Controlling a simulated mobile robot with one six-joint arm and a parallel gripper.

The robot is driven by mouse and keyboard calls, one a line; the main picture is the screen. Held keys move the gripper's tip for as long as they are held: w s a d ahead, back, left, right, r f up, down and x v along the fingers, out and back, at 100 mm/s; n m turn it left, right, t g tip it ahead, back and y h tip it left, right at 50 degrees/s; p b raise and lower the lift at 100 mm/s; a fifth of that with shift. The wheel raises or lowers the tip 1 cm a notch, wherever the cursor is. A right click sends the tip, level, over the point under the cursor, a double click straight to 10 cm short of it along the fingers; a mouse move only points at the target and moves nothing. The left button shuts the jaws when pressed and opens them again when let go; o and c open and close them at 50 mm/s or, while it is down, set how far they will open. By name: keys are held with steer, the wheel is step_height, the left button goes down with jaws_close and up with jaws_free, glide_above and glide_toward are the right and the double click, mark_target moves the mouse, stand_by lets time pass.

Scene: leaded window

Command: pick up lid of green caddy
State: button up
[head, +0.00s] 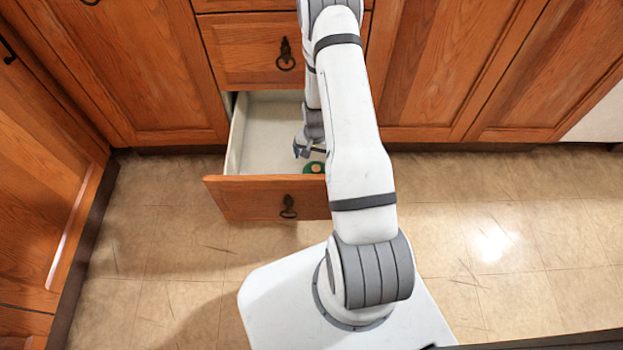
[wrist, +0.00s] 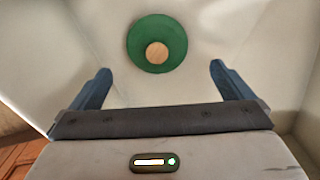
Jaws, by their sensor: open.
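A round green lid (wrist: 140,32) with a tan wooden knob (wrist: 157,52) at its middle shows in the wrist view, in a pale drawer. In the head view part of the green lid (head: 314,168) shows inside the open drawer (head: 237,140), near its front panel; my arm hides the rest. No caddy body can be made out under the lid. My gripper (wrist: 160,83) is open, its two blue fingers apart and empty. In the wrist view the lid lies beyond the fingertips, between their lines. In the head view my gripper (head: 302,150) is in or just over the drawer, close to the lid.
The drawer's wooden front panel (head: 262,197) and pale side walls surround the lid. A shut drawer (head: 250,55) is above it, and cabinet doors (head: 140,70) flank it. The left part of the drawer floor looks bare. Tiled floor (head: 180,250) is clear around my base.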

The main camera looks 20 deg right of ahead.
mark_target(316, 167)
steer(key=f+b, duration=0.1)
steer(key=f, duration=0.3)
steer(key=f+b, duration=0.2)
steer(key=f, duration=0.2)
steer(key=shift+d+b, duration=0.2)
steer(key=shift+b, duration=0.1)
steer(key=shift+r, duration=0.1)
steer(key=shift+c, duration=0.3)
steer(key=c, duration=0.8)
